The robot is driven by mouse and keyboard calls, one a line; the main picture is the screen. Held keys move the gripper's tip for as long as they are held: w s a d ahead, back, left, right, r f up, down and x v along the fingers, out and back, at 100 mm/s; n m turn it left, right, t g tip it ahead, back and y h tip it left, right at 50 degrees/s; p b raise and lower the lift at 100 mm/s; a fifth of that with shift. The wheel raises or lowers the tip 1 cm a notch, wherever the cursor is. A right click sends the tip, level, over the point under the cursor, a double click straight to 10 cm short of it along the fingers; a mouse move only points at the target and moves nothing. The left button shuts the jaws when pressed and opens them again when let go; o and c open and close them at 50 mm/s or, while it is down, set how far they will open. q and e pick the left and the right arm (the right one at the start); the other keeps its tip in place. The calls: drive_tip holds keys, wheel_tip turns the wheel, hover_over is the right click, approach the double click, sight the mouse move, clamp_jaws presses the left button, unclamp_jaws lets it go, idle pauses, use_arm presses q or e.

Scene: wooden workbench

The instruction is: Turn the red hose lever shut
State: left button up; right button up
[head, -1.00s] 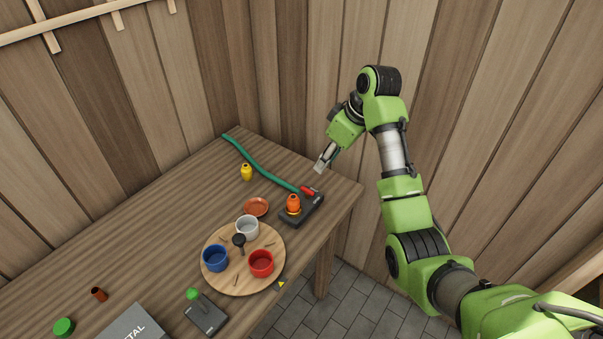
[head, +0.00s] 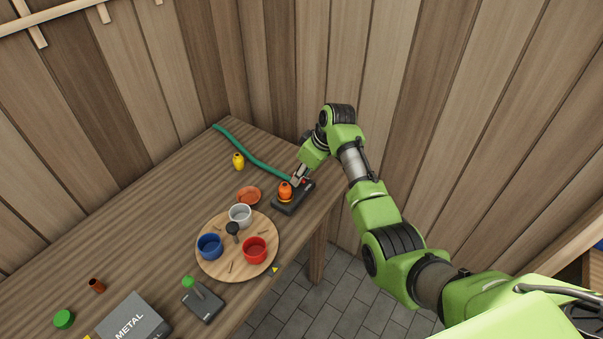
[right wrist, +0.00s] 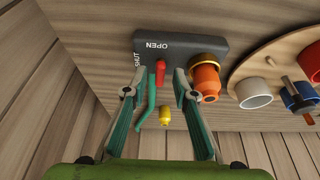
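The red hose lever (right wrist: 160,73) is on a dark block (right wrist: 190,43) marked OPEN and SHUT in the right wrist view. It lies in line with the OPEN mark, with SHUT off to the left. In the head view only a bit of red (head: 304,181) shows beside my gripper. My right gripper (head: 298,181) is over the block. In the right wrist view my right gripper (right wrist: 158,78) is open, with one finger on each side of the lever; I cannot tell whether they touch it. The green hose (head: 250,155) runs to the block. My left gripper is not in view.
An orange fitting with a brass ring (head: 285,191) stands on the block, close to the right finger. A yellow bottle (head: 238,161), terracotta saucer (head: 249,196) and round board (head: 215,268) with cups are nearby. Another block with a green-knobbed lever (head: 205,305) is farther front.

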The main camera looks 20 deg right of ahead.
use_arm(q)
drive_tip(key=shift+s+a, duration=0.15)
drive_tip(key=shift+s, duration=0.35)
use_arm(e)
clamp_jaws()
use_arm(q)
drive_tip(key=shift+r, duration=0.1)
use_arm(e)
drive_tip(key=shift+r, duration=0.1)
